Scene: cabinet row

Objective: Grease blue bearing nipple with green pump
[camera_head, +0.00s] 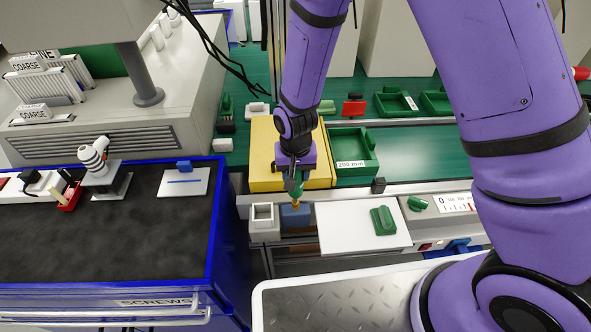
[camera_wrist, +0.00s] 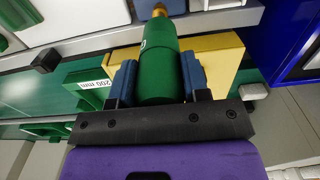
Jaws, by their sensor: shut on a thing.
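The green pump (camera_head: 297,190) is in my gripper (camera_head: 294,182), tip down, at the front edge of the bench. In the wrist view the green pump (camera_wrist: 160,75) sits between the two blue fingers of my gripper (camera_wrist: 158,68), and its brass tip points away from the palm. The blue bearing block (camera_head: 295,215) is at the bench front, just below the tip. Part of it shows beside the tip in the wrist view (camera_wrist: 172,6). The nipple is hidden behind the tip, and I cannot tell whether the two touch.
A yellow block (camera_head: 262,160) stands behind the pump, with a green bin (camera_head: 345,165) to its right. A white holder (camera_head: 263,222) is left of the blue bearing. A white board (camera_head: 345,238) with a green part (camera_head: 383,220) is on its right. A dark-topped cabinet (camera_head: 130,240) stands at left.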

